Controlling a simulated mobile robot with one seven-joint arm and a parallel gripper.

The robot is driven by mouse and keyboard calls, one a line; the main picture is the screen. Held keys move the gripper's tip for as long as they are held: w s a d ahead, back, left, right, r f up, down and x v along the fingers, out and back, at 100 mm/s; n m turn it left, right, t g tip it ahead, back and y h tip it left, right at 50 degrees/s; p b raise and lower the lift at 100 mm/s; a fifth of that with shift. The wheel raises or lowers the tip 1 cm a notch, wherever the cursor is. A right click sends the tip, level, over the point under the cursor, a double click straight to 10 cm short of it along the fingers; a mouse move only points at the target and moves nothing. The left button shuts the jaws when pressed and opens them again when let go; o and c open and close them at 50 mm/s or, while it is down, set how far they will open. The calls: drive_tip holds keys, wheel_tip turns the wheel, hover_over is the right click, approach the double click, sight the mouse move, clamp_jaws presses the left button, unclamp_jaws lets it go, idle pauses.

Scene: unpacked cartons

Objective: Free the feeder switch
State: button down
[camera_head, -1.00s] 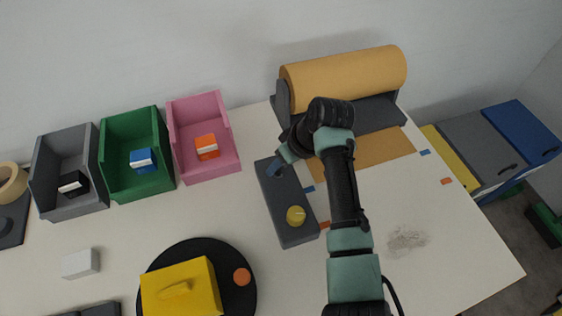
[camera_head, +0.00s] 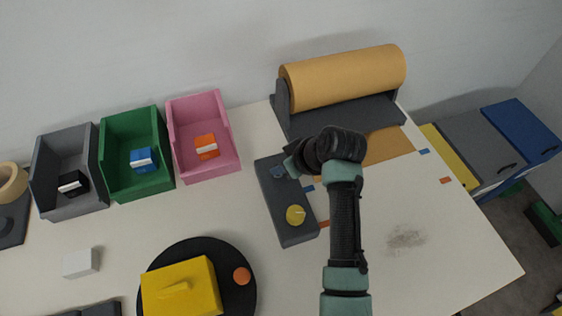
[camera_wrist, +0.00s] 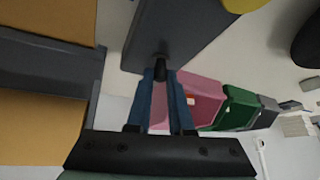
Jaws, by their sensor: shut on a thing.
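The feeder's control box is a long dark grey block (camera_head: 290,228) in the middle of the table, with a round yellow knob (camera_head: 295,215) near its front end. A small dark switch lever (camera_wrist: 160,68) sticks out of the box's face in the wrist view. My gripper (camera_wrist: 160,76), with blue fingers, is shut on that lever, one finger on each side of it. In the head view my gripper (camera_head: 278,172) is at the far end of the box, where the lever is mostly hidden by the fingers.
Behind stands a feeder with a brown paper roll (camera_head: 345,78). Grey (camera_head: 75,205), green (camera_head: 150,185) and pink (camera_head: 212,168) bins are at the left. A yellow block (camera_head: 180,290) rests on a black disc (camera_head: 240,300).

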drive_tip(key=t+b, duration=0.1)
drive_tip(key=s+t+y+b, duration=0.1)
drive_tip(key=b, duration=0.1)
drive_tip(key=f+t+b, duration=0.1)
drive_tip(key=shift+s+d+f+n+t+y, duration=0.1)
drive_tip(key=shift+s+d+n+t+y, duration=0.1)
drive_tip(key=shift+d+n+t+y, duration=0.1)
drive_tip(key=shift+s+t+b, duration=0.2)
drive_tip(key=shift+t+b, duration=0.2)
drive_tip(key=shift+b, duration=0.8)
drive_tip(key=shift+s+t+y+b, duration=0.1)
drive_tip(key=shift+t+y+b, duration=0.25)
drive_tip(key=shift+b, duration=0.35)
drive_tip(key=c, duration=0.8)
unclamp_jaws()
drive_tip(key=shift+s+d, duration=0.1)
